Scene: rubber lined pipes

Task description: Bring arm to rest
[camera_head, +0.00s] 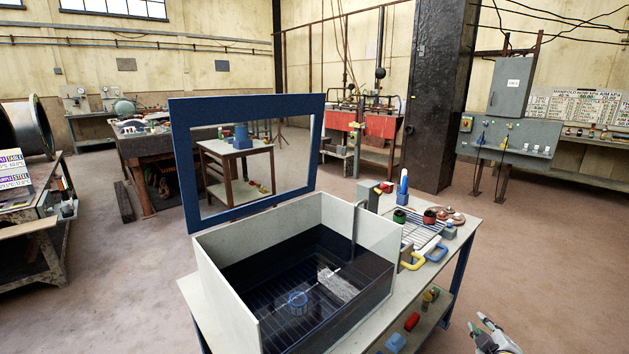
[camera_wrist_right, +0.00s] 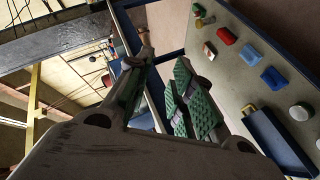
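My right gripper (camera_head: 479,322) is at the bottom right of the head view, beside the right end of the workbench (camera_head: 447,258) and clear of it. It also shows in the wrist view (camera_wrist_right: 163,62), where its fingers with green ribbed pads stand apart with nothing between them. It touches nothing that I can see. My left gripper and left arm are not in the head view.
A pale open-topped tank (camera_head: 224,282) with a dark inside stands on the workbench, with a blue frame (camera_head: 182,160) upright behind it. Red and green cups (camera_head: 399,215) sit right of it. Small blocks (camera_head: 411,321) lie on the lower shelf. Floor to the right is clear.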

